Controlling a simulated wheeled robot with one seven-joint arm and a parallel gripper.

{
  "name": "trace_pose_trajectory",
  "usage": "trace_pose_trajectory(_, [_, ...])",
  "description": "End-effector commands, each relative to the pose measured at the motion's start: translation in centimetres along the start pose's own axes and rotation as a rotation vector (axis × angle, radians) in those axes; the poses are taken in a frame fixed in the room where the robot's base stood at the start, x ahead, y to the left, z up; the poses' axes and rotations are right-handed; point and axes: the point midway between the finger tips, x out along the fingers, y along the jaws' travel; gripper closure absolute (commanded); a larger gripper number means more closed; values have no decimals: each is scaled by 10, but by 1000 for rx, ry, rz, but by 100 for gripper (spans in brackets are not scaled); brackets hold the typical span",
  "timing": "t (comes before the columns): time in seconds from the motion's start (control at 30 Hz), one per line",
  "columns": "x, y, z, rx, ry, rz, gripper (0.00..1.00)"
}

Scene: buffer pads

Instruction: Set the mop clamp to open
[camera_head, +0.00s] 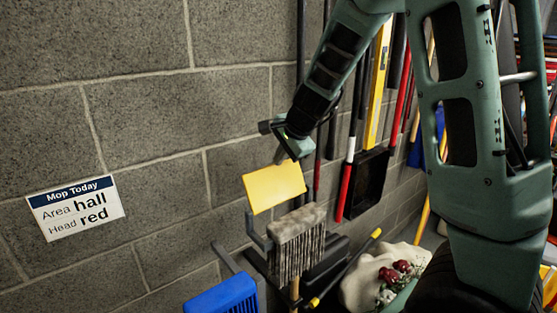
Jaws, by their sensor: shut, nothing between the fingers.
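My gripper (284,158) hangs in front of the block wall with its fingers shut and empty, pointing down. Its tip meets or overlaps the upper edge of a flat yellow plate (273,188); I cannot tell whether they touch. The plate is tilted. Below it is a grey, stringy mop-like head (297,240) with a wooden handle running down. A dark bracket arm (256,232) shows left of that head. I cannot tell which part is the mop clamp, nor whether it is open or closed.
A sign (76,207) on the left wall reads "Mop Today, Area hall, Head red". A blue slotted item (222,296) is at the bottom. Long-handled tools, including a black dustpan (366,184), line the wall at right. A pale sack-like item (372,275) lies below.

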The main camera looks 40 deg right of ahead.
Motion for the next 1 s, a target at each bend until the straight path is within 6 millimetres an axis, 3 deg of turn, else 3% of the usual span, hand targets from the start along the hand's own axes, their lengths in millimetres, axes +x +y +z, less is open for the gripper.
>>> trace_pose_trajectory(0.5, [9, -5, 0, 0, 0, 0, 100])
trace_pose_trajectory(0.7, [23, -14, 0, -1, 0, 0, 100])
trace_pose_trajectory(1.0, [21, -15, 0, -1, -1, 0, 100])
